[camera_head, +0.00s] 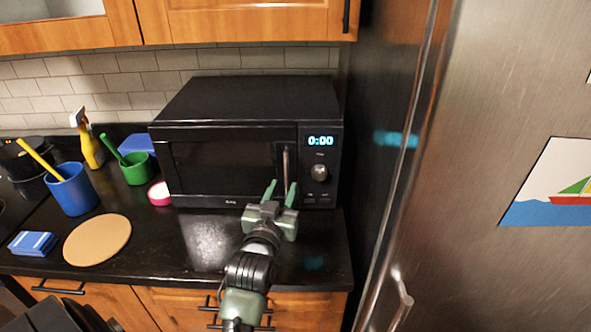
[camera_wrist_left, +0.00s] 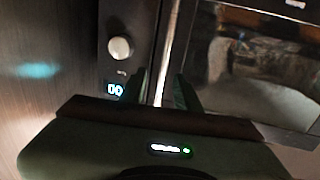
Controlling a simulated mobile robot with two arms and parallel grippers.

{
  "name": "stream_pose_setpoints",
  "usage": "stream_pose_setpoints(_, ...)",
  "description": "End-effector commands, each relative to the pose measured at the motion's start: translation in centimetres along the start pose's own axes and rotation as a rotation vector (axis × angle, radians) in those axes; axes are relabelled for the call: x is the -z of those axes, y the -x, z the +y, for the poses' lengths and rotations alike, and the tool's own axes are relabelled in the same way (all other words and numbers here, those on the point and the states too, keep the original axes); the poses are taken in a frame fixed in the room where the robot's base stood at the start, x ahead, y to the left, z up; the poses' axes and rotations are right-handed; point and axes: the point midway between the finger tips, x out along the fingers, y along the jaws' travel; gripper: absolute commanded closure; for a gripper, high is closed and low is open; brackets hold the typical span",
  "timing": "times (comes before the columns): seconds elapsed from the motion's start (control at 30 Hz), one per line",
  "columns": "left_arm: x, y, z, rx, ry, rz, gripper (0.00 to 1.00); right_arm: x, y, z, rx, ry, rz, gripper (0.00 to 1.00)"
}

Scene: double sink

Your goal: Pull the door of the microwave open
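The black microwave (camera_head: 240,102) stands on the counter, its door (camera_head: 215,168) closed. A slim upright metal handle (camera_head: 285,158) is at the door's right edge, beside the panel with the lit 0:00 display (camera_head: 320,141) and round knob (camera_head: 320,172). My left gripper (camera_head: 281,186) is in front of the handle's lower part, fingers apart. In the left wrist view the handle (camera_wrist_left: 171,50) runs down between the two open fingers (camera_wrist_left: 161,90), with the door to its right and the knob (camera_wrist_left: 120,48) to its left. Contact with the handle cannot be told. My right gripper is not in view.
A steel fridge (camera_head: 500,90) stands close on the right. Left of the microwave are a green cup (camera_head: 137,172), blue cup (camera_head: 75,192), yellow spray bottle (camera_head: 91,150), pink-white container (camera_head: 159,194), round board (camera_head: 97,240) and blue sponges (camera_head: 32,243). The counter before the microwave (camera_head: 190,250) is clear.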

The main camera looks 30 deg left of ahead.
Motion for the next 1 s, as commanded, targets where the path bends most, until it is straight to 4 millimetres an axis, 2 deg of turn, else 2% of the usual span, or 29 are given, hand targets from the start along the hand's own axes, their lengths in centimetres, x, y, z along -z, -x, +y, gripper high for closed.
stream_pose_setpoints(0.13,0.4,-2.2,0.0,0.000,-0.002,0.002,0.68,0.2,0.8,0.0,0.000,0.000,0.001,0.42)
stream_pose_setpoints(0.3,0.3,-5.0,0.0,-0.001,-0.001,-0.001,0.68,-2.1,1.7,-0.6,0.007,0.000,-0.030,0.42)
stream_pose_setpoints(0.4,0.2,-6.1,0.0,-0.001,-0.001,-0.001,0.68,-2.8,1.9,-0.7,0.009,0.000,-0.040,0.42)
stream_pose_setpoints(0.53,0.1,-6.9,0.0,-0.001,0.000,-0.002,0.68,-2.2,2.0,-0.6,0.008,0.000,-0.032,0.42)
stream_pose_setpoints(0.7,-0.1,-7.1,0.0,-0.001,-0.001,-0.003,0.68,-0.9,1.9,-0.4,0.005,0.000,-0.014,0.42)
stream_pose_setpoints(0.8,0.0,-7.1,0.0,-0.001,-0.001,-0.002,0.68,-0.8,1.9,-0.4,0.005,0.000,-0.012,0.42)
stream_pose_setpoints(0.83,0.0,-7.1,0.0,-0.001,-0.001,-0.002,0.73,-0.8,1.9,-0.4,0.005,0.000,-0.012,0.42)
stream_pose_setpoints(0.93,0.0,-7.1,0.0,-0.001,-0.001,-0.002,1.00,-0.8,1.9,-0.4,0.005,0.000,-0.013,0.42)
stream_pose_setpoints(1.0,0.0,-7.1,0.0,-0.001,-0.001,-0.003,1.00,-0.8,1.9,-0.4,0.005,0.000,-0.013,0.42)
